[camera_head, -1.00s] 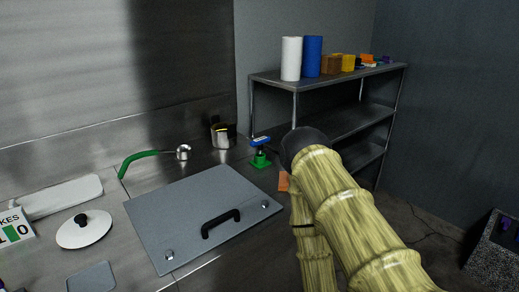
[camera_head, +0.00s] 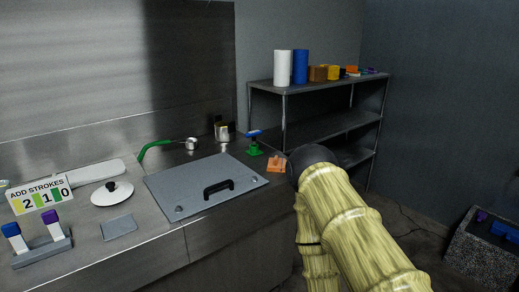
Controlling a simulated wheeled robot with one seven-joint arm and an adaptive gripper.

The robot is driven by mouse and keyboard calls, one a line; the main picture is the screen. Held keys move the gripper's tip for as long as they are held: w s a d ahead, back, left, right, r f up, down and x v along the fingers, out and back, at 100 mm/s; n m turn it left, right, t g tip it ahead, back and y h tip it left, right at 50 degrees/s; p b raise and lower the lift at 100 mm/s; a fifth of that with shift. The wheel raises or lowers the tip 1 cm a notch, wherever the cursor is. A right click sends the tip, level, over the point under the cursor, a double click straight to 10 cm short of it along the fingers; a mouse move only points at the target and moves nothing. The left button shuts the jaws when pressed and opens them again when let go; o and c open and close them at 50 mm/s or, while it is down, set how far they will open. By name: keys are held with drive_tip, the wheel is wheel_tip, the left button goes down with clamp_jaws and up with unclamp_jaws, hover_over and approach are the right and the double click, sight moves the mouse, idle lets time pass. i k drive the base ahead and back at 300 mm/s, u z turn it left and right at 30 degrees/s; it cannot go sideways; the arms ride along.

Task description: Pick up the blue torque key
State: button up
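Two things with blue parts could be the blue torque key, and I cannot tell which is. One is a small piece with a blue top (camera_head: 13,230) and pale body, standing in a grey holder (camera_head: 42,257) beside a purple-topped piece (camera_head: 50,216) at the lower left. The other is a small blue bar (camera_head: 254,132) on top of a green stand (camera_head: 254,149) near the counter's right end. My gripper is not in view; only my yellowish arm with its dark joint shows at the right, apart from both.
A grey plate with a black handle (camera_head: 185,188) lies mid-counter. A white lid (camera_head: 112,194), a grey pad (camera_head: 118,228), an "ADD STROKES" sign (camera_head: 40,194) and an orange block (camera_head: 277,165) are on the counter. A metal shelf (camera_head: 330,89) stands behind; a speckled bin (camera_head: 482,258) is lower right.

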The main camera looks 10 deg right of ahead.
sight(253, 134)
drive_tip(key=u, duration=0.4)
drive_tip(key=k, duration=0.2)
drive_tip(key=z, duration=1.1)
drive_tip(key=i, duration=1.25)
drive_tip(key=u, duration=0.7)
